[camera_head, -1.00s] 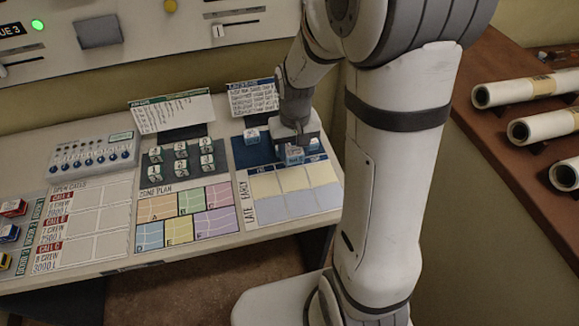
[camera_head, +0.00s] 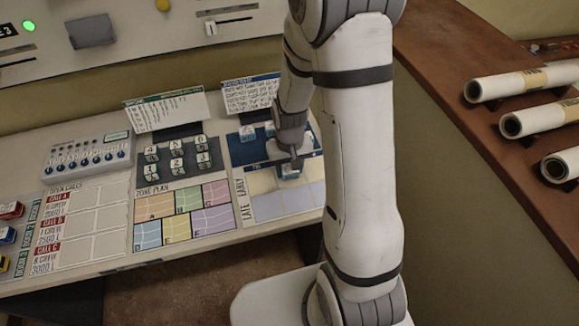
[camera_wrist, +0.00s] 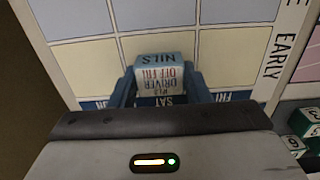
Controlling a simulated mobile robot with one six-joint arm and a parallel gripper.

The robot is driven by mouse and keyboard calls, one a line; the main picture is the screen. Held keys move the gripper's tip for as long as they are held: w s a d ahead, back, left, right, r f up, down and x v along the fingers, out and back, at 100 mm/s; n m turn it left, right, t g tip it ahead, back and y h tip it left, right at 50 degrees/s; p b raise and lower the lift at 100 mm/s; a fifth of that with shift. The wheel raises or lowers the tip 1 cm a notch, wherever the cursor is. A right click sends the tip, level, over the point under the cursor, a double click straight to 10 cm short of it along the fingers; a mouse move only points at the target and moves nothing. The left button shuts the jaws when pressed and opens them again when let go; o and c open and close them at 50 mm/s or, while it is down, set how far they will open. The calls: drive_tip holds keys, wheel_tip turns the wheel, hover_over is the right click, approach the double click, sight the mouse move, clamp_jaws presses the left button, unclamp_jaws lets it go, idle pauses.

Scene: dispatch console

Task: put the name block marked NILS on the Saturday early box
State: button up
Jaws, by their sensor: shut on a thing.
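The name block marked NILS (camera_wrist: 160,72) is white on its lettered face, which also reads DRIVER and OFF FRI. My gripper (camera_wrist: 160,84) is shut on it, with a blue finger on each side. In the head view the block (camera_head: 289,171) shows blue and white under my gripper (camera_head: 292,158). The roster sheet (camera_head: 283,206) has a yellow EARLY row and a bluish LATE row. In the wrist view the block is just beyond the SAT heading, over the Saturday early box (camera_wrist: 157,43). I cannot tell whether it touches the sheet.
Other blue name blocks (camera_head: 247,131) stand on the dark pad behind the sheet. Green numbered blocks (camera_head: 176,158) stand to the left, above the zone plan (camera_head: 183,215). A propped notice card (camera_head: 249,94) stands behind. Paper rolls (camera_head: 535,118) lie on the brown side desk.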

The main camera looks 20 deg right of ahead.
drive_tip(key=o, duration=1)
wheel_tip(320, 180, up, 12)
drive_tip(key=s+r+t, duration=0.1)
drive_tip(key=s+r, duration=0.2)
drive_tip(key=s, duration=0.1)
drive_tip(key=s+r+t, duration=0.1)
drive_tip(key=s+r, duration=0.3)
drive_tip(key=s, duration=0.1)
drive_tip(key=s+r+t, duration=0.1)
drive_tip(key=s+r, duration=0.3)
drive_tip(key=s, duration=0.1)
drive_tip(key=shift+s+d+r, duration=0.15)
drive_tip(key=shift+s+r, duration=0.05)
